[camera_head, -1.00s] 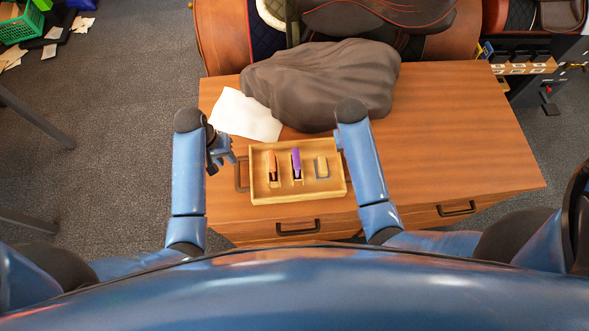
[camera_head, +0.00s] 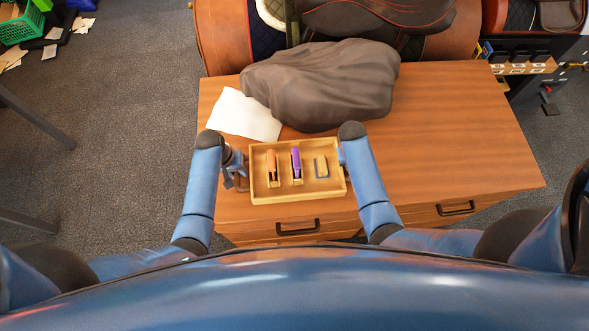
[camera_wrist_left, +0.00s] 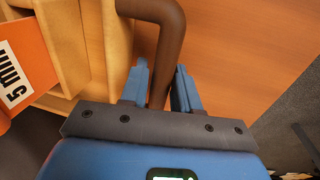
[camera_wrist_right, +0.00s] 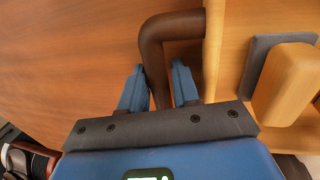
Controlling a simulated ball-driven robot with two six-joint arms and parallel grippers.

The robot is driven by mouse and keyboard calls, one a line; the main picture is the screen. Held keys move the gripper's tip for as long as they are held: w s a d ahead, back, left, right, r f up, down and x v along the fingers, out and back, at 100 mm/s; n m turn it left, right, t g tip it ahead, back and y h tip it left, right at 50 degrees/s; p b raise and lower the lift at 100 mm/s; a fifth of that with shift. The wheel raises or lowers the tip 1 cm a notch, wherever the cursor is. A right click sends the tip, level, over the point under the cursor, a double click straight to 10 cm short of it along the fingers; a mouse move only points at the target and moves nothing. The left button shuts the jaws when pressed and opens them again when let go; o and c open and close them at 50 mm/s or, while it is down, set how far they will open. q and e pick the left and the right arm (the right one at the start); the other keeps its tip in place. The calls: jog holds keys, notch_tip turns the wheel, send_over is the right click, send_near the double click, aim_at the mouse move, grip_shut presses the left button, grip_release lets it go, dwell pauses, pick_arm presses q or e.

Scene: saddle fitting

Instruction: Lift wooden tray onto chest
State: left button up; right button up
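The wooden tray (camera_head: 258,197) is at the front of the chest top (camera_head: 440,135). It appears level and holds an orange item (camera_head: 271,163), a purple item (camera_head: 296,161) and a yellow block with a grey base (camera_head: 321,167). My left gripper (camera_wrist_left: 160,82) is open, its fingers on either side of the tray's brown left handle (camera_wrist_left: 169,40). My right gripper (camera_wrist_right: 158,82) is open, its fingers on either side of the brown right handle (camera_wrist_right: 180,25). In the head view my right arm hides the right handle and right gripper.
A dark draped bundle (camera_head: 325,85) and a white cloth (camera_head: 240,114) lie behind the tray. Saddles (camera_head: 380,14) stand beyond the chest. The right part of the chest top is clear. Drawer handles (camera_head: 298,228) are on the chest front.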

pick_arm(q)
jog(key=shift+f, duration=0.1)
jog(key=shift+c, duration=0.5)
pick_arm(e)
jog(key=shift+f, duration=0.1)
jog(key=shift+c, duration=0.5)
pick_arm(q)
grip_shut()
pick_arm(e)
grip_shut()
pick_arm(q)
jog(key=shift+r, duration=0.2)
